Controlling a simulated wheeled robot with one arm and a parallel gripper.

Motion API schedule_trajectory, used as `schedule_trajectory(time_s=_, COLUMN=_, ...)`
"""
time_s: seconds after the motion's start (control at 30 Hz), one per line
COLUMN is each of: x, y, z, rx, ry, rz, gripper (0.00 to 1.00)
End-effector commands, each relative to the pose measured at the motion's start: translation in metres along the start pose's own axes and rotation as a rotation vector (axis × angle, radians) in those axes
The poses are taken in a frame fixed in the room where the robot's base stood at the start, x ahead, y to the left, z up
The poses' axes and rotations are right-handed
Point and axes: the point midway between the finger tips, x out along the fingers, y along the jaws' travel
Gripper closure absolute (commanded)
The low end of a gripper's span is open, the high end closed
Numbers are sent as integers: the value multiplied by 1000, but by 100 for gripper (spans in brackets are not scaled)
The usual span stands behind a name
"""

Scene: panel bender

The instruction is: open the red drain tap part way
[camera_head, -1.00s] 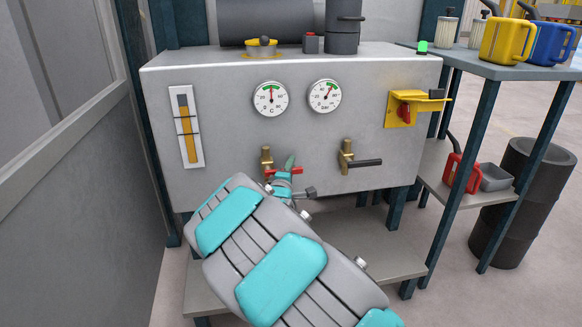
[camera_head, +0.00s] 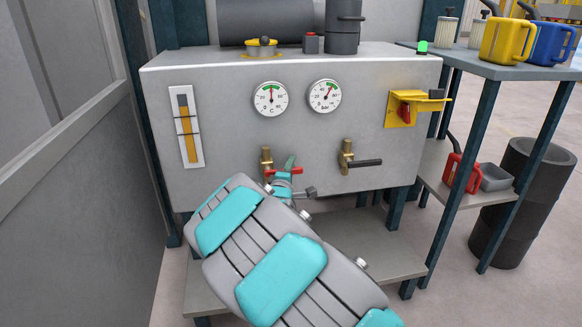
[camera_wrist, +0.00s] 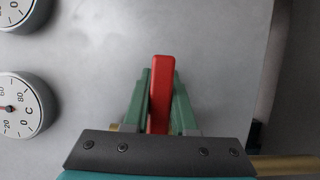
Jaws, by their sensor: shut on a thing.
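The red drain tap is a brass tap (camera_head: 266,158) with a red lever handle (camera_head: 297,170), on the lower front of the grey tank (camera_head: 225,130). The lever points to the right and lies about level in the head view. My gripper (camera_head: 288,168) is at the lever, with its green fingers around it. In the wrist view the red lever (camera_wrist: 161,92) stands between the two green fingers of my gripper (camera_wrist: 160,105), which are shut on it. My arm hides the space below the tap.
A second brass tap (camera_head: 346,155) with a black lever is to the right. Two gauges (camera_head: 271,98) and a yellow bracket with a red knob (camera_head: 404,110) are above. A shelf (camera_head: 385,250) lies below the tank. A side table (camera_head: 485,68) holds cans at the right.

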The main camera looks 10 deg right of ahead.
Motion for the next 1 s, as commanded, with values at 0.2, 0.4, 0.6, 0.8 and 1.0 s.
schedule_trajectory(time_s=0.2, x=0, y=-2, z=0, rx=-3, ry=-1, rz=-4, gripper=100)
schedule_trajectory(time_s=0.4, x=0, y=2, z=0, rx=-36, ry=0, rz=6, gripper=100)
schedule_trajectory(time_s=0.6, x=0, y=13, z=0, rx=-130, ry=0, rz=47, gripper=100)
schedule_trajectory(time_s=0.8, x=-1, y=21, z=-2, rx=-275, ry=0, rz=107, gripper=100)
schedule_trajectory(time_s=1.0, x=-2, y=30, z=-6, rx=-419, ry=0, rz=168, gripper=100)
